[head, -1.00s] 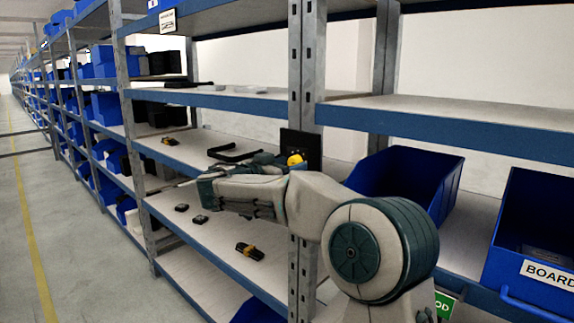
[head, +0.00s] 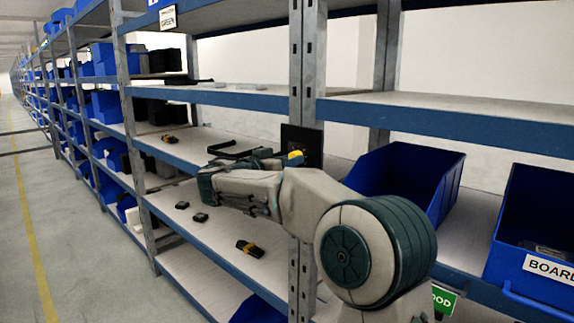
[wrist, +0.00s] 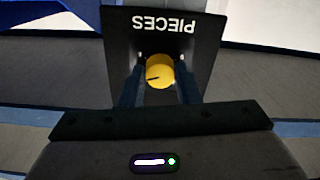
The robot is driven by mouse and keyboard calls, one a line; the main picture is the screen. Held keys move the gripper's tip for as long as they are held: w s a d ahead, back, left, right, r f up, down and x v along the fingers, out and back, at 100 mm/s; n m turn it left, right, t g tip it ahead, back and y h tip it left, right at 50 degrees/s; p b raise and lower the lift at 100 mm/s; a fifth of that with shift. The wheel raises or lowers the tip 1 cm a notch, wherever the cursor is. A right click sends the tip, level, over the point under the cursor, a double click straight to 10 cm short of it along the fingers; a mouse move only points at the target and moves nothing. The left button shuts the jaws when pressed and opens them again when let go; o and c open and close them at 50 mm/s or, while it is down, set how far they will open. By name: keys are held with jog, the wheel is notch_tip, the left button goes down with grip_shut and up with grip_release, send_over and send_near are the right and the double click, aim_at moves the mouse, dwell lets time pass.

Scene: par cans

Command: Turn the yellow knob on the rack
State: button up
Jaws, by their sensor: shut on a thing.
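The yellow knob (wrist: 159,70) sits on a black panel (wrist: 200,50) with the white word "PIECES", upside down in the wrist view. A dark pointer line on the knob points left and slightly down. My gripper (wrist: 160,80) is around the knob, one dark finger on each side, shut on it. In the head view the black panel (head: 313,146) is fixed at the rack's upright post, and a bit of the yellow knob (head: 295,155) shows above my arm.
The metal post (head: 306,60) stands beside the panel. Blue bins (head: 405,180) are on the shelf to the right. The aisle floor (head: 50,230) at left is clear.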

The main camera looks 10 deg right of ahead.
jog(key=shift+s+d+n+p, duration=0.1)
jog(key=shift+n+p, duration=2.75)
jog(key=shift+n, duration=8.05)
jog(key=o, duration=1)
jog(key=shift+c, duration=0.2)
jog(key=shift+r, duration=0.1)
